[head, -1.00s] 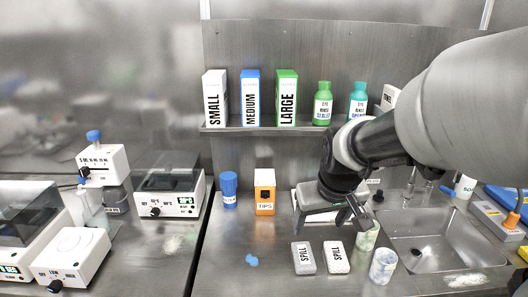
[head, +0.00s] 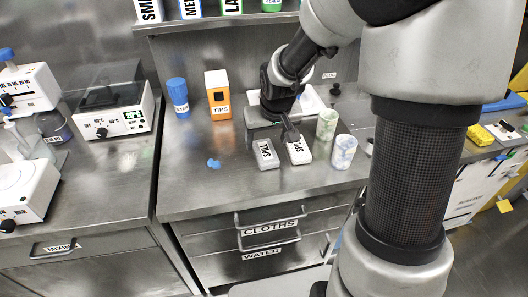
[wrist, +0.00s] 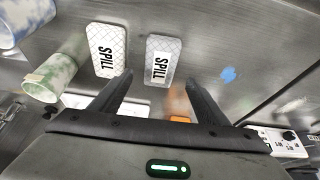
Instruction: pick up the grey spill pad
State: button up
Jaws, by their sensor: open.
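The grey spill pad (head: 264,161), a small flat block with a "SPILL" label, lies on the steel counter. In the wrist view the grey pad (wrist: 161,75) shows between and beyond the fingertips. A whiter pad (head: 303,159) with the same label lies just right of it in the head view; in the wrist view this whiter pad (wrist: 107,38) is on the left. My gripper (head: 290,133) is open and empty, near the back ends of the pads. Its two dark fingers (wrist: 158,84) stand apart in the wrist view. The exact height above the counter is unclear.
Two marbled cylinders, a green one (head: 327,124) and a blue one (head: 344,152), stand right of the pads. An orange tips box (head: 218,96) and a blue bottle (head: 178,97) stand behind left. A blue splat (head: 213,163) lies left, with bare counter around it.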

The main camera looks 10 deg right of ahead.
aim_at(265, 150)
jog(key=x, duration=0.1)
jog(key=b+x, duration=0.1)
jog(key=x, duration=0.3)
jog(key=shift+s+f+b, duration=0.2)
jog(key=shift+s+b, duration=0.1)
jog(key=shift+b, duration=0.1)
jog(key=shift+r, duration=0.1)
jog(key=c, duration=1.1)
notch_tip(265, 150, up, 10)
jog(key=p, duration=0.3)
